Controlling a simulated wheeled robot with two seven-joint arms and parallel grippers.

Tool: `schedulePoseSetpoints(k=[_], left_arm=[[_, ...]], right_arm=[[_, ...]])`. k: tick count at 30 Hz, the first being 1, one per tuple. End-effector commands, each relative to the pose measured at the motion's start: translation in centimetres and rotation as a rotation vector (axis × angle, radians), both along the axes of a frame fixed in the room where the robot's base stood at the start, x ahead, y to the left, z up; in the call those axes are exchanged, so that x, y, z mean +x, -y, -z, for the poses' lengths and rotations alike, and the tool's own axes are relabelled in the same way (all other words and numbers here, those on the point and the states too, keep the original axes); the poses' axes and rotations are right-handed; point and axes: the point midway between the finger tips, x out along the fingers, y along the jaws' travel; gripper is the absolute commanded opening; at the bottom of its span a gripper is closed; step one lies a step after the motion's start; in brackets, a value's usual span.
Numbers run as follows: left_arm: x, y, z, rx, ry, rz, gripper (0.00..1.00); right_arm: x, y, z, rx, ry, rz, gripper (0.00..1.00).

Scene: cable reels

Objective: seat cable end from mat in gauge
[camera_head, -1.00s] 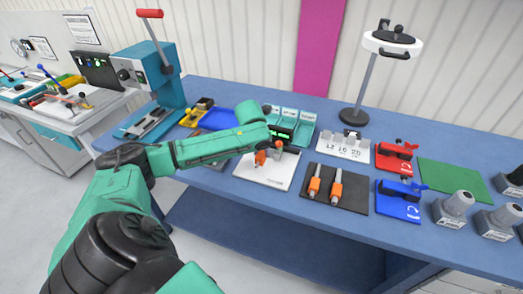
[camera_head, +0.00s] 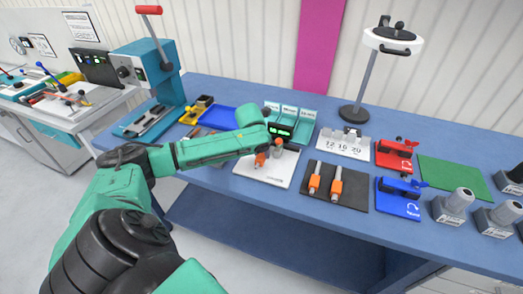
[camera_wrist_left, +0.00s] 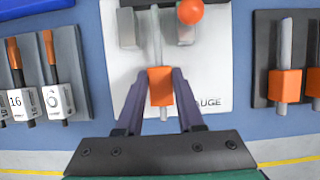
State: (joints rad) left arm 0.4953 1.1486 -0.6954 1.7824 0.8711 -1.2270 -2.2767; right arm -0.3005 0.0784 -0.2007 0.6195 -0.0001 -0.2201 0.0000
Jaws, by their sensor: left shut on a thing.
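My left gripper (camera_wrist_left: 160,78) is shut on the orange collar of a cable end (camera_wrist_left: 160,92). The cable end's grey rod (camera_wrist_left: 155,35) points away from me and lies between two grey blocks of the gauge (camera_wrist_left: 212,65). I cannot tell whether the rod is fully down between them. The gauge's white plate also shows in the head view (camera_head: 258,178), with the orange collar over it, partly hidden by my left arm. Two more cable ends (camera_head: 314,182) (camera_head: 336,187) lie on the dark mat (camera_head: 353,196). My right gripper is out of view.
A red-orange ball (camera_wrist_left: 190,11) stands just right of the rod in the wrist view. A grey rack with numbered cable ends (camera_wrist_left: 72,55) lies left of the gauge. A teal lever press (camera_head: 150,75), red clamp (camera_head: 397,157) and blue clamp (camera_head: 400,197) stand on the table.

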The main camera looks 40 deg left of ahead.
Motion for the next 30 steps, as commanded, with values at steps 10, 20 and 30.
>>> schedulePoseSetpoints(k=[10,20,30], left_arm=[[0.0,0.0,0.9,0.001,0.002,0.000,0.00],[0.0,0.0,1.7,0.001,0.002,0.000,0.00],[0.0,0.0,1.7,0.000,0.001,0.000,0.72]], right_arm=[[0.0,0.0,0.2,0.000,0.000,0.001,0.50],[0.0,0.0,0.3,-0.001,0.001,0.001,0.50],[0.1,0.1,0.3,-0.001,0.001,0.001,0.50]])
